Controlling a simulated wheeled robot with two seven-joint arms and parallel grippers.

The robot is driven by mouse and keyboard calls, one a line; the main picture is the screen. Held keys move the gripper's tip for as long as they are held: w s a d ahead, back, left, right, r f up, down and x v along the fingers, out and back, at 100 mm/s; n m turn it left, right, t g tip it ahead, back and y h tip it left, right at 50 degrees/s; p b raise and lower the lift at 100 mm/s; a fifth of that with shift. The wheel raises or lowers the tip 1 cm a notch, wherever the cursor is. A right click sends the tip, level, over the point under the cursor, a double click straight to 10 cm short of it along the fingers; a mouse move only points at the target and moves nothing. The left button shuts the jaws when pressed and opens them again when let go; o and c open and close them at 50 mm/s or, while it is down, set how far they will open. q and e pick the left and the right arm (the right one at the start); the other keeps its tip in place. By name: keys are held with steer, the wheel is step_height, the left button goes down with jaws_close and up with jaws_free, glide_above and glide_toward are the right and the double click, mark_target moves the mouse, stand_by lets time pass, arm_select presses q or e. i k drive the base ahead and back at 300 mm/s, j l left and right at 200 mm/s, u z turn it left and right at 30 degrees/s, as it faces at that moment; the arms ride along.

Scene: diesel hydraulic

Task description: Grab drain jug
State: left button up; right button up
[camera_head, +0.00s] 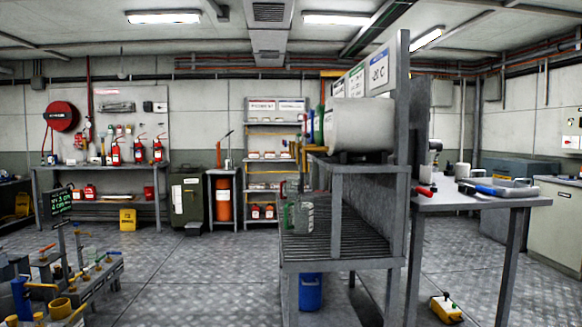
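A jug with a dark green handle and a greyish, see-through body (303,217) stands upright at the left end of the slatted lower shelf of a metal rack (345,265). It looks like the drain jug, but no label on it is readable. It is below and slightly left of the front end of a large pale drum (358,125) lying on the rack's upper level. Neither of my grippers is in view, and nothing is seen touching the jug.
A blue container (310,292) stands under the rack. A table (470,204) with tools is right of it. A bench with valves and a yellow cup (60,308) is at lower left. A yellow box (446,308) lies on the floor. Open floor (195,275) lies left of the rack.

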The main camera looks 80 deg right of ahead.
mark_target(230, 166)
steer(key=z, duration=2.1)
steer(key=i+j+u, duration=0.2)
steer(key=i+u, duration=0.15)
steer(key=i, duration=0.35)
steer(key=i+u, duration=0.4)
steer(key=i, duration=0.3)
steer(key=i+z, duration=0.25)
steer(key=i, duration=0.3)
steer(key=i+z, duration=0.25)
steer(key=i, duration=0.3)
steer(key=i+j+z, duration=0.25)
steer(key=i, duration=0.3)
steer(key=i+z, duration=0.25)
steer(key=i, duration=2.4)
steer(key=i+l, duration=0.1)
steer(key=i, duration=2.5)
steer(key=j+u, duration=0.05)
steer(key=j, duration=0.05)
